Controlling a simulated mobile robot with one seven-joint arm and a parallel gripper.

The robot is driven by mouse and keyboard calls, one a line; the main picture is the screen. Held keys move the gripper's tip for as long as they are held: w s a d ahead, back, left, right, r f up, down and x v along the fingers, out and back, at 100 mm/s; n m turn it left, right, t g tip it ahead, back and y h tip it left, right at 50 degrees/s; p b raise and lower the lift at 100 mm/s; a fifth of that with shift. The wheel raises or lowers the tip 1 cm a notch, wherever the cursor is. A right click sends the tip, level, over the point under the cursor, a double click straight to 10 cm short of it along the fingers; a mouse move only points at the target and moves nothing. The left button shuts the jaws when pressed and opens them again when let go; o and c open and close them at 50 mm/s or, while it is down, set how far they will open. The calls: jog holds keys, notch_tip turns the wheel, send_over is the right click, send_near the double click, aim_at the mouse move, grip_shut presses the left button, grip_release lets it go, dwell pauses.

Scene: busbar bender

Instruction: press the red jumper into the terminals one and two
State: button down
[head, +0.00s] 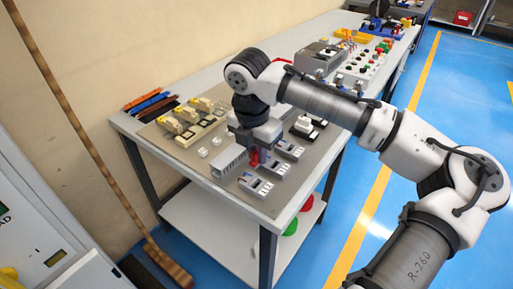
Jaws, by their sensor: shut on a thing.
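My gripper (253,153) points down over the front part of the workbench, shut on the red jumper (255,160). Only a small red piece shows below the fingers. A grey ribbed terminal block (229,161) stands just left of the jumper. Whether the jumper touches the block or sits in any terminal cannot be told at this size. Terminal numbers one and two cannot be read here. My gripper and wrist hide part of the block's far end.
Grey-white switch modules (256,185) lie in front and right of the gripper. Yellow-topped devices (185,123) stand behind left, near coloured bars (150,103). A black-and-white device (305,127) stands close right. A control panel (360,70) is farther along. A broom (115,190) leans at left.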

aim_at(254, 153)
jog(key=shift+f+b, duration=1)
jog(key=shift+f, duration=1.6)
jog(key=shift+p, duration=0.95)
jog(key=shift+f+b, duration=0.75)
jog(key=shift+f, duration=0.55)
jog(key=c, duration=1.3)
grip_release()
jog(key=r, duration=0.4)
jog(key=s+r, duration=0.1)
jog(key=r, duration=0.4)
jog(key=a+r, duration=0.1)
jog(key=r, duration=0.3)
jog(key=shift+s+r, duration=0.2)
jog(key=shift+r, duration=0.15)
